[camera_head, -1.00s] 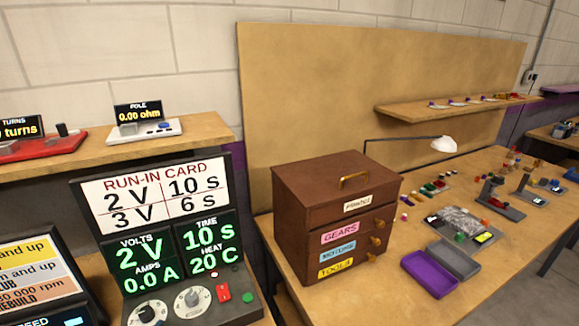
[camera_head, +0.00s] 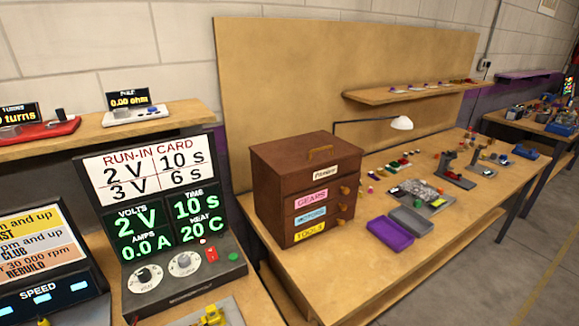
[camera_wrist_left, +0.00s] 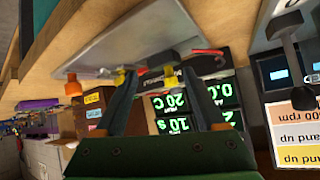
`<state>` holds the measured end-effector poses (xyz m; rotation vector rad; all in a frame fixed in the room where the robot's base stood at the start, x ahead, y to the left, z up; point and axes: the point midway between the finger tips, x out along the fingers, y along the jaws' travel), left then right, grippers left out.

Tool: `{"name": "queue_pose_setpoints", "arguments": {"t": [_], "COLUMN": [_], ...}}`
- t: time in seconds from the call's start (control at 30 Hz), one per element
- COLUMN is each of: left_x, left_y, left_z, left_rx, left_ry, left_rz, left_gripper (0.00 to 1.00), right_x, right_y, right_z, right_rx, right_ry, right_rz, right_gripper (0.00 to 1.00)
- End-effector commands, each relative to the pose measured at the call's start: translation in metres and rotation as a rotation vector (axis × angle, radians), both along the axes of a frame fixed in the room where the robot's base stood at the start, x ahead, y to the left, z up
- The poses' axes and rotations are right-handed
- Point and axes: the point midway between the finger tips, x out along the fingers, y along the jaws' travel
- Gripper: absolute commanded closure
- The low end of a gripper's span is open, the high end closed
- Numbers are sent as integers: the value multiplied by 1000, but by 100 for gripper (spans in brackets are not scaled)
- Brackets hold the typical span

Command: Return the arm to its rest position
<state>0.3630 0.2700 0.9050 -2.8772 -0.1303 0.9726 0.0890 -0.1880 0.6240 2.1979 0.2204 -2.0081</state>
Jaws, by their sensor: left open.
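My left gripper (camera_wrist_left: 160,78) shows only in the left wrist view, where the picture is upside down. Its two dark fingers stand apart, with nothing seen clamped between them. Beyond the fingertips is a grey plate fixture (camera_wrist_left: 115,45) with yellow clips, an orange knob and red leads. I cannot tell whether the fingers touch it. The same fixture seems to show at the bottom edge of the head view, with a yellow part (camera_head: 213,316). Neither arm shows in the head view, and my right gripper is out of view.
A run-in unit (camera_head: 170,240) with lit displays stands on the left bench. A brown drawer cabinet (camera_head: 272,200) stands on the right bench beside a purple tray (camera_head: 390,235). A lamp (camera_head: 401,123) and small parts are behind. Floor (camera_head: 530,250) is clear at right.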

Motion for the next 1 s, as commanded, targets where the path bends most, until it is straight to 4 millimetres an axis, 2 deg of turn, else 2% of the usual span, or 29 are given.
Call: {"name": "queue_pose_setpoints", "arguments": {"t": [0.3,0.57,0.83,1.0], "left_x": [-65,-130,-127,-138], "left_y": [-52,-104,-104,-104], "left_z": [-19,-10,-88,-145], "left_rx": [-7,-61,-53,-51], "left_ry": [329,613,671,706], "left_rz": [-18,-160,-167,-170], "left_gripper": [28,28,28,28], "right_x": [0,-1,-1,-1], "right_y": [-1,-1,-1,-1], "right_z": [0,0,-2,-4], "right_rx": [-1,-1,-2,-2], "right_ry": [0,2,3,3], "right_rz": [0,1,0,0], "right_gripper": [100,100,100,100]}}
